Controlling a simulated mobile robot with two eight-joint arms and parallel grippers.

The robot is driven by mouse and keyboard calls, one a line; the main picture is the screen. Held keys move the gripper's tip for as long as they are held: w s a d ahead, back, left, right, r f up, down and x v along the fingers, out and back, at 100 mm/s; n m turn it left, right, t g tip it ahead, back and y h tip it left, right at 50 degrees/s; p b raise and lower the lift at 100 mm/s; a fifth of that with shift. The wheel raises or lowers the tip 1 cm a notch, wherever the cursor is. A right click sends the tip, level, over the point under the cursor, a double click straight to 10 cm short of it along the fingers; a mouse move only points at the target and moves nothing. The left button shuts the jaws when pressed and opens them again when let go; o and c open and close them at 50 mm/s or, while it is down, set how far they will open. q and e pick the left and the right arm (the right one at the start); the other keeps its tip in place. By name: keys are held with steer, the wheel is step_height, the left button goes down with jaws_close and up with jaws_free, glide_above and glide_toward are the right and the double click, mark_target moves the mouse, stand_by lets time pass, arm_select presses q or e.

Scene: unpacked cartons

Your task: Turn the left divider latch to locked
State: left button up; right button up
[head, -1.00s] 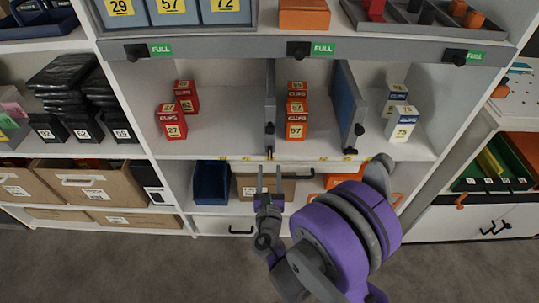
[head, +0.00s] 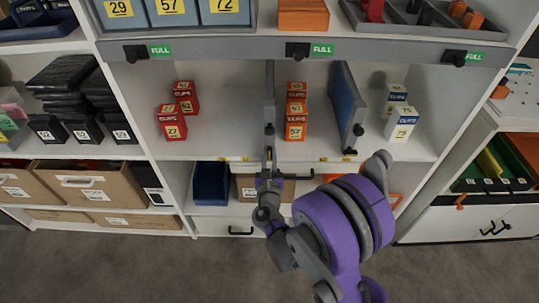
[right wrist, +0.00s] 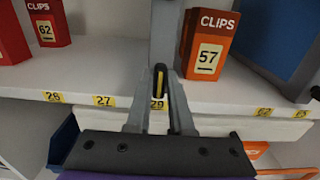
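The left divider (head: 269,85) is a grey upright panel on the middle shelf, with a dark knob (head: 269,129) on its front edge. Its latch at the shelf edge is hidden behind my right gripper in the head view. In the right wrist view the latch (right wrist: 159,80) is a narrow black piece standing upright between my fingertips. My right gripper (head: 268,156) is in front of the divider's foot, its fingers drawn close together on both sides of the latch, seemingly gripping it. It also shows in the right wrist view (right wrist: 160,88). My left gripper is not in view.
Orange clip boxes (head: 296,112) stand just right of the divider, red ones (head: 171,122) to its left. A blue-faced right divider (head: 345,100) with its own dark latch (head: 350,152) is farther right. A blue bin (head: 211,183) sits on the shelf below.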

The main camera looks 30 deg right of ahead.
jaws_close()
steer(key=shift+m, duration=0.3)
steer(key=m, duration=0.8)
steer(key=shift+d, duration=0.15)
steer(key=m, duration=0.4)
steer(key=shift+s+f, duration=0.1)
steer(key=m, duration=0.5)
steer(key=shift+f+p, duration=0.1)
steer(key=shift+p, duration=0.2)
steer(key=shift+m, duration=0.4)
steer(key=o, duration=0.6)
jaws_free()
